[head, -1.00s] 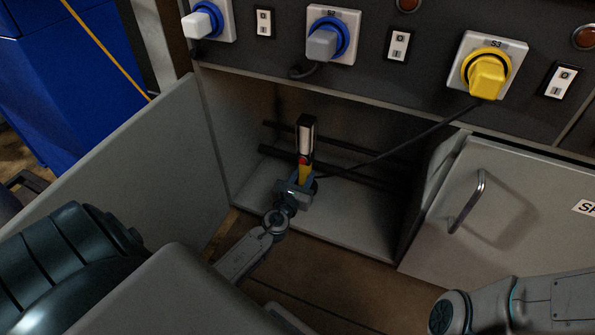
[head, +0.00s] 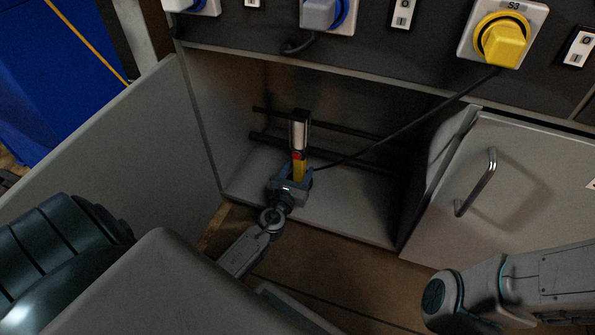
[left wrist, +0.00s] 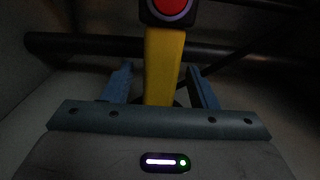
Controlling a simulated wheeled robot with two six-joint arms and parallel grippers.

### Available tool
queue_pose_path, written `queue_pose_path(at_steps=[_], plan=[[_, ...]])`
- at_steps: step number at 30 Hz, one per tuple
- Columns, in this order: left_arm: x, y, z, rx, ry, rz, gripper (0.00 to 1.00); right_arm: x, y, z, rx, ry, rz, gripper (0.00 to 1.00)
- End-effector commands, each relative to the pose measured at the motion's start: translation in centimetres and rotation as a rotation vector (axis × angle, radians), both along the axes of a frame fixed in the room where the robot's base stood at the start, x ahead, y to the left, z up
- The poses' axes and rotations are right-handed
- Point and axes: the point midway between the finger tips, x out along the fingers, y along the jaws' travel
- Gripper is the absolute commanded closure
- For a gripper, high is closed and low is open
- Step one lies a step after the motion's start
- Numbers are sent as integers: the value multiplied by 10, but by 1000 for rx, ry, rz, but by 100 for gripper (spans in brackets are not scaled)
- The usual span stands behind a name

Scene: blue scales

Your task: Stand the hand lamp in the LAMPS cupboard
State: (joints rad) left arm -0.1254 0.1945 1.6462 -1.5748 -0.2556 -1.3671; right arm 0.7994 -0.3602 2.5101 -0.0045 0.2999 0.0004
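The hand lamp (head: 299,147) stands upright inside the open cupboard (head: 342,220), its yellow handle down and its pale lamp head up. A dark cable runs from near its foot up to the yellow plug (head: 503,43) at S3. My left gripper (head: 293,186) is low at the cupboard floor, around the lower handle. In the left wrist view the yellow handle (left wrist: 162,65) rises between the two blue fingers (left wrist: 161,88), with a gap on each side. The lamp's foot is hidden by the gripper. My right gripper is out of view; only its arm shows at lower right.
Dark horizontal rails (head: 345,159) run along the cupboard's back. An open door (head: 110,135) stands at the left. A closed door with a metal handle (head: 476,182) is at the right. Sockets and switches line the panel above.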

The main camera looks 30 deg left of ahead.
Motion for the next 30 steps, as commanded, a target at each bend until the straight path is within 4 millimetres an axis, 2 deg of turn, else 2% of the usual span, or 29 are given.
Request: queue_pose_path(at_steps=[9, 14, 24, 30], plan=[[0, 0, 6, 0, 0, 0, 47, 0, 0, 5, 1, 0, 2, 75], [-25, -6, 3, -1, 3, -1, 47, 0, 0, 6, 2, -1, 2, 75], [-93, -22, 2, 0, 2, 0, 47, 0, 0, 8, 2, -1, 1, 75], [-113, -27, 3, 0, 0, 0, 47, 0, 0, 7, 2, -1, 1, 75]])
